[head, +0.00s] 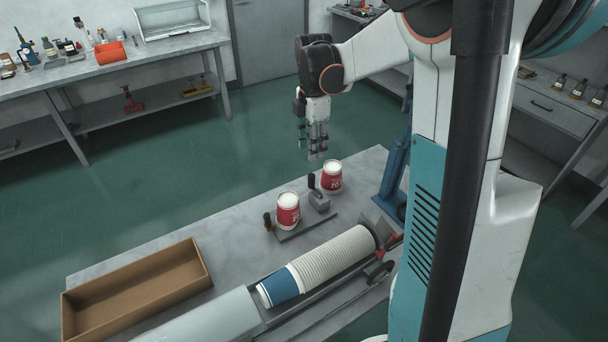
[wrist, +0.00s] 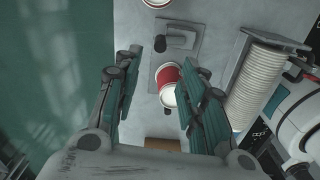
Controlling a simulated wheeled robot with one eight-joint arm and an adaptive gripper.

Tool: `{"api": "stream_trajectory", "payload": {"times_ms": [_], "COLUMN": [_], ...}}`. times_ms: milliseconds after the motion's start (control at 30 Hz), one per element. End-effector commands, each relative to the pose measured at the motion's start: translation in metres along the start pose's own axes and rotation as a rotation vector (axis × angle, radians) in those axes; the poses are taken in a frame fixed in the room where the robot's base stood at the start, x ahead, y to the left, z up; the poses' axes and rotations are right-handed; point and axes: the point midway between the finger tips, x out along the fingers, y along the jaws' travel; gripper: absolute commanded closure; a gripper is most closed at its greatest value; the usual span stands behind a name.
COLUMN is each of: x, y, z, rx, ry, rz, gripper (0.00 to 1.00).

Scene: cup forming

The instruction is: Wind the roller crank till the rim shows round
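Two red-and-white paper cups stand on the table, one at left (head: 288,211) and one at right (head: 331,177). Between them is a grey block (head: 319,200) with an upright black knob (head: 311,181); I cannot tell for sure that this is the roller crank. Another black knob (head: 268,221) is left of the left cup. My gripper (head: 318,150) hangs above the table's far side, apart from the cups. In the wrist view its fingers (wrist: 160,62) are spread and empty, with the left cup (wrist: 168,84) visible between them. The rim shape is too small to judge.
A long cup stack (head: 335,257) with a blue end lies in a trough along the near side. An open brown box (head: 135,290) sits at the table's left. A blue post (head: 395,175) stands right. The table surface behind the box is clear.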

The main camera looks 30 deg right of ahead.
Motion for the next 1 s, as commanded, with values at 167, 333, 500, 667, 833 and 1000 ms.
{"api": "stream_trajectory", "payload": {"times_ms": [167, 333, 500, 667, 833, 1000], "x": [0.033, 0.067, 0.098, 0.117, 0.126, 0.127], "y": [0.000, 0.000, 0.000, 0.000, 0.000, 0.000], "z": [0.000, -0.001, -0.001, -0.001, -0.001, -0.001], "rx": [0.001, 0.001, 0.002, 0.002, 0.002, 0.002], "ry": [0.000, 0.000, 0.000, 0.000, 0.000, 0.000], "rz": [0.001, 0.001, 0.001, 0.001, 0.001, 0.001], "gripper": [0.62, 0.62, 0.62, 0.62, 0.62, 0.62]}}
